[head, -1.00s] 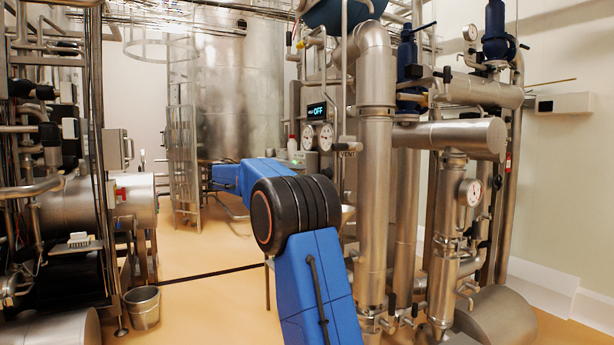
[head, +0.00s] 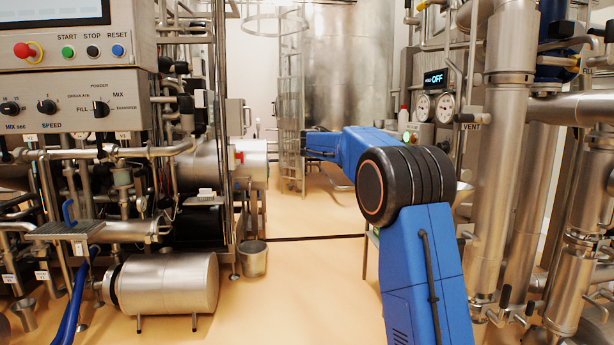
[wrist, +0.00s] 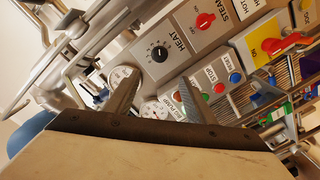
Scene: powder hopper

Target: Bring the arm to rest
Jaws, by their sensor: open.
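My blue arm with a black joint rises from the bottom of the head view and bends away to the left. My gripper (head: 318,146) is at its far end, small and dark, in front of the ladder and tank. In the wrist view my gripper (wrist: 157,92) shows two grey fingers standing apart with nothing held between them. Behind them is a tilted grey panel with a HEAT knob (wrist: 158,52), a red STEAM knob (wrist: 205,20) and round buttons. Whether the fingers touch the panel is hard to tell.
A control cabinet (head: 70,110) with knobs and buttons stands at the left. A horizontal steel cylinder (head: 170,283) and a bucket (head: 253,262) are below. Steel pipes (head: 505,150) stand close on the right. The middle floor (head: 300,290) is clear.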

